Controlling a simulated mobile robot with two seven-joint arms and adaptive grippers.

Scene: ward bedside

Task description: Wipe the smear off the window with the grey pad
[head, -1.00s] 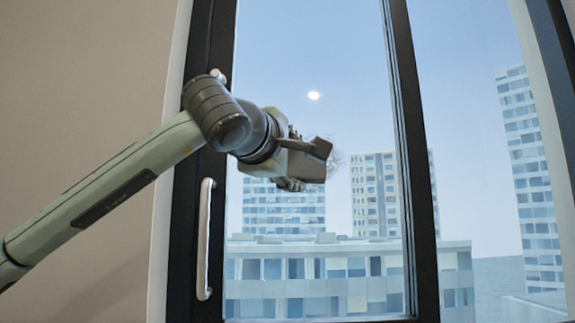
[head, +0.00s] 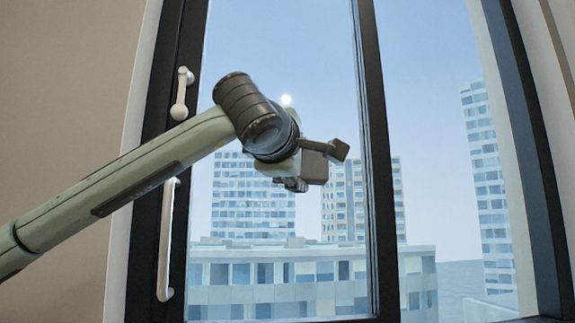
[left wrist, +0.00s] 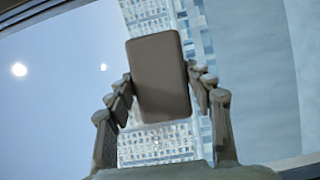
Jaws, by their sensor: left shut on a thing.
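My left gripper (head: 298,178) is shut on the grey pad (head: 315,166) and holds it up in front of the window glass (head: 300,50). In the left wrist view the pad (left wrist: 158,82) is an upright brownish-grey block with a finger on each side. I cannot tell if the pad touches the glass. No smear shows in either view now; I cannot tell whether it is hidden behind the pad and arm or gone. My right gripper is not in view.
The dark window frame has a left upright (head: 148,240) with a long white handle (head: 166,240) and a small latch (head: 181,95), both close to my left arm. A dark middle upright (head: 375,150) stands right of the pad. The glass above the pad is clear.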

